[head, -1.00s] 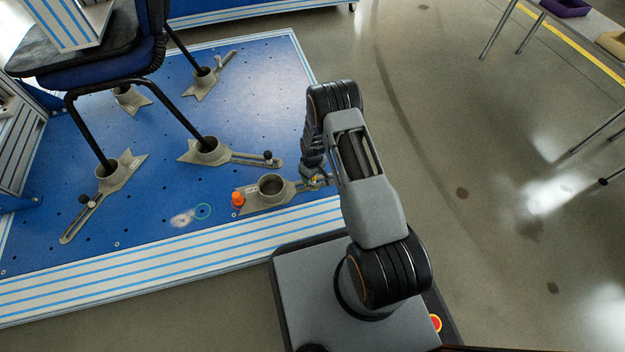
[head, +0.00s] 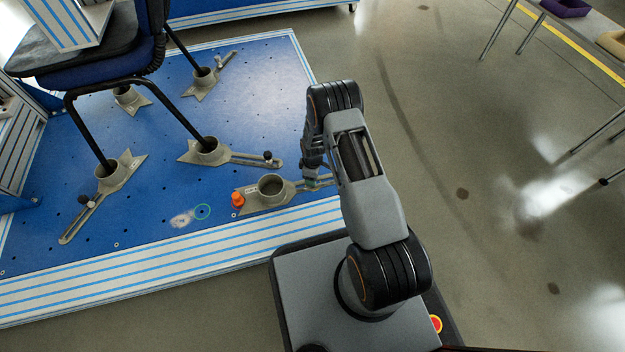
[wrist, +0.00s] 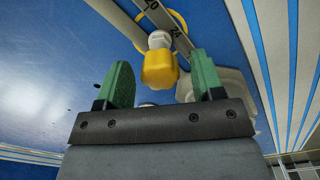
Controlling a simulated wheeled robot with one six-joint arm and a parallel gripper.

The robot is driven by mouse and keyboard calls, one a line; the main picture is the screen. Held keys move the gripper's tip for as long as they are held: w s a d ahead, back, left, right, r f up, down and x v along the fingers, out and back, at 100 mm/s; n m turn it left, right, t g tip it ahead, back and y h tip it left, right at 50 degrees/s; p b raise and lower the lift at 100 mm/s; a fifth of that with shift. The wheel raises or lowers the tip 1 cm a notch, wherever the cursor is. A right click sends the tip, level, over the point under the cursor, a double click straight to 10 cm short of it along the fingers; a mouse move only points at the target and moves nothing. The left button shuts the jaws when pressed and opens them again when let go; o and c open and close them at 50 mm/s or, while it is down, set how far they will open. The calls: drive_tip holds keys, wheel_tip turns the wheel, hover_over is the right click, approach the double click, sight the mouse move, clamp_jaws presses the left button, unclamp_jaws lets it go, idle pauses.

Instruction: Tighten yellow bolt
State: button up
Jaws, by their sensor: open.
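In the wrist view the yellow bolt (wrist: 160,69) has a lobed yellow head on a white collar. It stands at the slotted arm of a grey metal foot holder (wrist: 150,18). My gripper (wrist: 161,62) is open, with one green finger on each side of the yellow head. I see gaps beside the head, so the fingers do not appear to press on it. In the head view my gripper (head: 314,184) is low at the right end of the holder (head: 270,186), and the yellow bolt is hidden there.
An orange bolt (head: 237,200) stands left of the holder's cup on the blue plate (head: 150,210). Other holders carry the legs of a chair (head: 90,75) at left.

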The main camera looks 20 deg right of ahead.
drive_tip(key=n, duration=0.4)
idle(0.5)
drive_tip(key=n, duration=0.4)
drive_tip(key=c, duration=1.1)
drive_tip(key=m, duration=0.4)
